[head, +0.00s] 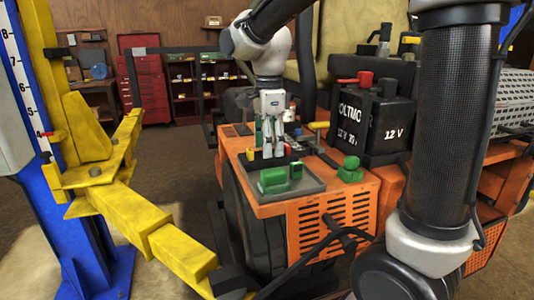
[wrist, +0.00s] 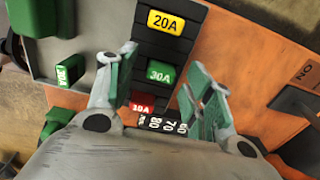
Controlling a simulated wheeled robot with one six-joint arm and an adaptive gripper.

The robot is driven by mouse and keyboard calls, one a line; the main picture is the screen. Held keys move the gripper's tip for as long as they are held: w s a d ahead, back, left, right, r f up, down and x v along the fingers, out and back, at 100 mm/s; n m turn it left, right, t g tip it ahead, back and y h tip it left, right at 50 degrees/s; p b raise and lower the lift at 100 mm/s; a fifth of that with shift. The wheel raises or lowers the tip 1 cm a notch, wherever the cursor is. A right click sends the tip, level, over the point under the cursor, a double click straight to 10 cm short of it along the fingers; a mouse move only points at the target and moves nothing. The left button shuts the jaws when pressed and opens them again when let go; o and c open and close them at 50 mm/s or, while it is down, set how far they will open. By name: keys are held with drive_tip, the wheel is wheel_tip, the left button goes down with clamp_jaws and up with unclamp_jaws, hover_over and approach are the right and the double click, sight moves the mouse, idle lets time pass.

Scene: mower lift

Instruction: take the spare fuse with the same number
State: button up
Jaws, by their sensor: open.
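My gripper (wrist: 161,62) is open in the wrist view, its green-padded fingers either side of a green 30A fuse (wrist: 160,73) in a black strip. I cannot tell how far above the fuse the fingertips are. A yellow 20A fuse (wrist: 166,21) and a red 10A fuse (wrist: 142,107) sit in line with it, the red one partly hidden. Another green fuse (wrist: 70,71), apparently marked 30A, stands in the grey tray (wrist: 85,18), left of my gripper. In the head view my gripper (head: 273,154) points down behind the tray (head: 311,187).
A larger green part (head: 273,180) lies in the tray. A green knob (head: 350,168) is right of it on the orange mower (head: 335,215). The black 12V battery (head: 376,125) stands behind. The yellow lift arm (head: 160,230) is at left.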

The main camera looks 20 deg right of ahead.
drive_tip(key=c, duration=0.8)
drive_tip(key=shift+r, duration=0.1)
